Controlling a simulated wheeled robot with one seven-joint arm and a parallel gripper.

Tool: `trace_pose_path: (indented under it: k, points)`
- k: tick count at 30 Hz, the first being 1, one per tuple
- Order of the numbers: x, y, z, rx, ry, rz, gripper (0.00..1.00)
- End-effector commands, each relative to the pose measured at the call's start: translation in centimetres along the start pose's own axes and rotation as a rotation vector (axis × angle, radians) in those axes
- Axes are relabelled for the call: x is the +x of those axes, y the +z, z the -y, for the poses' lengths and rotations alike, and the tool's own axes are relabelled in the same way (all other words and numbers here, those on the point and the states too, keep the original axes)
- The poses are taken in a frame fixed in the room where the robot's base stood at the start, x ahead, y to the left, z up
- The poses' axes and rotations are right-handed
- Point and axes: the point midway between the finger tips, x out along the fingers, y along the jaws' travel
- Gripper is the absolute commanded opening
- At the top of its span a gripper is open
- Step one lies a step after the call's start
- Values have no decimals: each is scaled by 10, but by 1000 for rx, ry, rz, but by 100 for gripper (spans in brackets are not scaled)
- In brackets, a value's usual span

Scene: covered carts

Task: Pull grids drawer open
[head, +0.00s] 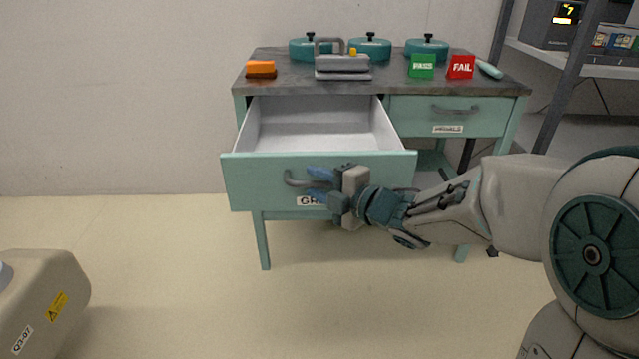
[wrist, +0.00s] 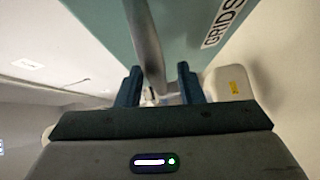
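The GRIDS drawer (head: 250,182) is a teal drawer at the left of the workbench. It stands well out from the bench, and its empty light-grey inside shows. Its grey bar handle (head: 294,181) is on the front, and it also shows in the wrist view (wrist: 145,45). My gripper (head: 320,184) is at the right part of this handle and partly hides the label. In the wrist view its two blue fingers (wrist: 158,85) stand apart, with the handle between them and a gap beside it. The GRIDS label (wrist: 222,22) is close by.
The bench top (head: 285,80) carries teal pots, a grey press-like device (head: 342,66), an orange block (head: 261,68) and PASS and FAIL blocks. A second drawer (head: 450,117) at right is shut. A beige box (head: 40,300) stands at lower left. The floor before the bench is clear.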

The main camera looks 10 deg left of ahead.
Motion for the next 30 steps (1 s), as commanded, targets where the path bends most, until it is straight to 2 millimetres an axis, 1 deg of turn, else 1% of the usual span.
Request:
trace_pose_path:
  k: [7,11,14,21,24,27,30]
  points:
    - [-1,-1,-1,-1,1,-3,34]
    - [-14,-1,-2,-1,0,0,34]
    - [-33,0,-4,0,0,2,34]
    - [-89,0,-4,1,2,4,34]
    - [-109,0,-3,0,0,4,34]
    - [-124,1,-2,0,1,4,34]
    - [-133,0,-1,0,1,1,34]
